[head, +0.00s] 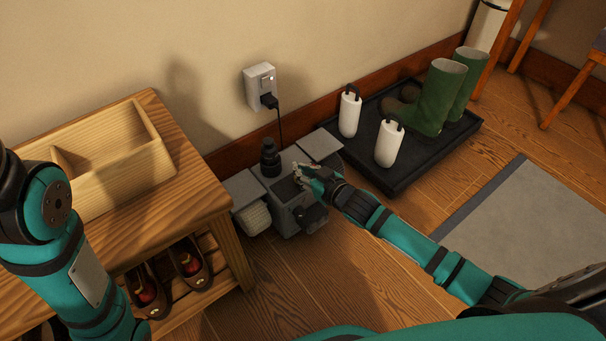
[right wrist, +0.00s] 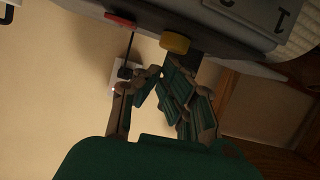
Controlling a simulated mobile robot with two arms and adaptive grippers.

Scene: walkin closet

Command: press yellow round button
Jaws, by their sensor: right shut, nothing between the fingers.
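The yellow round button (right wrist: 175,42) sticks out from a grey machine (right wrist: 225,38) in the right wrist view. In the head view I cannot make out the button; the machine (head: 283,214) stands on the floor by the wall. My right gripper (head: 303,176) is at the machine's upper right side in the head view. In the right wrist view its fingers (right wrist: 150,74) are shut and empty, close to the yellow button in the picture. I cannot tell whether they touch it. My left arm shows at the left edge, but its gripper is out of view.
A red part (right wrist: 120,20) sits beside the yellow button. A wooden bench (head: 190,178) with a divided box (head: 150,160) stands left, shoes below. A cord runs from the wall outlet (head: 260,84).

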